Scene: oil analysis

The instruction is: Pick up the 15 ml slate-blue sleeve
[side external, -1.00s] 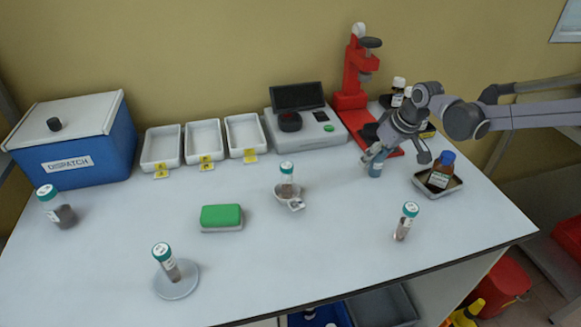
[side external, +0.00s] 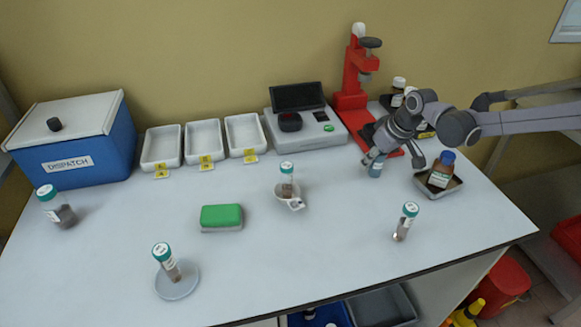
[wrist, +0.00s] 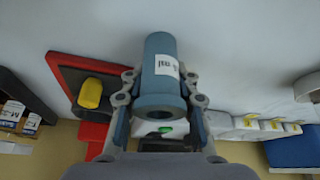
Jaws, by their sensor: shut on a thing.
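The slate-blue sleeve (wrist: 160,72) shows large in the wrist view, a hollow cylinder with a white label reading "ml" in part. In the side external view the sleeve (side external: 376,168) is small and upright at the right of the bench, in front of the red press. My gripper (wrist: 163,100) is shut on the sleeve, one finger on each side of it. In the side external view my gripper (side external: 378,156) reaches down to it from the right. I cannot tell whether the sleeve's base touches the bench.
The red press (side external: 352,85) stands behind my gripper. A tray (side external: 455,186) with a brown blue-capped bottle (side external: 442,168) is close on the right. A scale (side external: 303,123) is to the left. The bench between is clear.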

